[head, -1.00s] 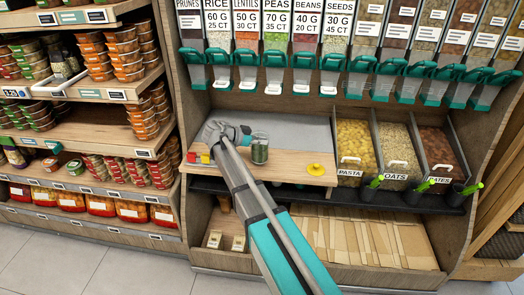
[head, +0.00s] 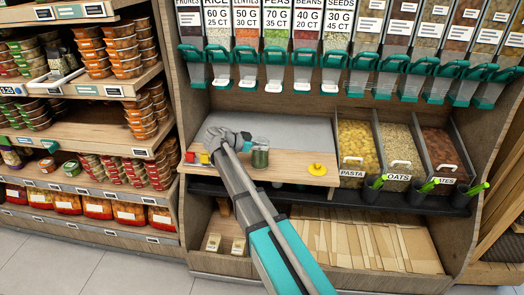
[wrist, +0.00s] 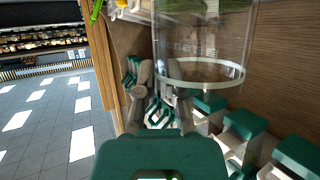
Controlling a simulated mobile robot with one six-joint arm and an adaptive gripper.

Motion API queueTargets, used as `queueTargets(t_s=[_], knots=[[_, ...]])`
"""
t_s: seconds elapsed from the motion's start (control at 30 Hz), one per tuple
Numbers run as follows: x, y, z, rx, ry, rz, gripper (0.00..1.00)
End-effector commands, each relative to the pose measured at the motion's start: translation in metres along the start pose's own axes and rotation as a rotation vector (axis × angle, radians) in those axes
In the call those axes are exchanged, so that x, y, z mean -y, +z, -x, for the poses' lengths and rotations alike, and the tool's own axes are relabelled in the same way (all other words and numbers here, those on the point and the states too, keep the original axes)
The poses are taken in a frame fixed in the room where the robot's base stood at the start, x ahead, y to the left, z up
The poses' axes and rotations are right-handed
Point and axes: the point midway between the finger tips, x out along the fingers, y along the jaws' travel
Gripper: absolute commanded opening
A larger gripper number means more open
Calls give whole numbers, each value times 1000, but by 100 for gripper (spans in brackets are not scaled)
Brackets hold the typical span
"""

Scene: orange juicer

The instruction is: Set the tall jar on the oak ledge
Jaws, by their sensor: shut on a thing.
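The tall jar (head: 260,154) is clear glass with a greenish look, upright, at the right of my gripper (head: 245,142) in the head view. In the wrist view the jar (wrist: 203,45) fills the upper middle, with a pale ring and faint lettering. My gripper (wrist: 165,112) is shut on it; the fingers are partly hidden. The oak ledge (head: 290,177) is the pale wooden board at the front of the bay. The jar shows over its back part; I cannot tell whether it touches the wood.
Red and yellow blocks (head: 204,158) lie at the ledge's left end, and a yellow knobbed lid (head: 317,169) near its right. A pasta bin (head: 357,145) stands right of the ledge. Dispensers with green handles (head: 304,57) hang above. Shelves of tubs (head: 85,115) flank the left.

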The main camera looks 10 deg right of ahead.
Motion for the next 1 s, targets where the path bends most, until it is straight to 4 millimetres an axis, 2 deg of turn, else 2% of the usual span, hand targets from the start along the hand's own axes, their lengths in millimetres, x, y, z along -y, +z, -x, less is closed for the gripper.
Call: queueTargets(t_s=[0.47,0.5,0.63,0.67,1.0], knots=[[0,3,-2,-1,0,-1,0],[0,3,-1,0,0,0,19],[0,2,-1,0,0,0,43],[0,2,-1,0,0,0,46],[0,2,-1,0,0,0,46]])
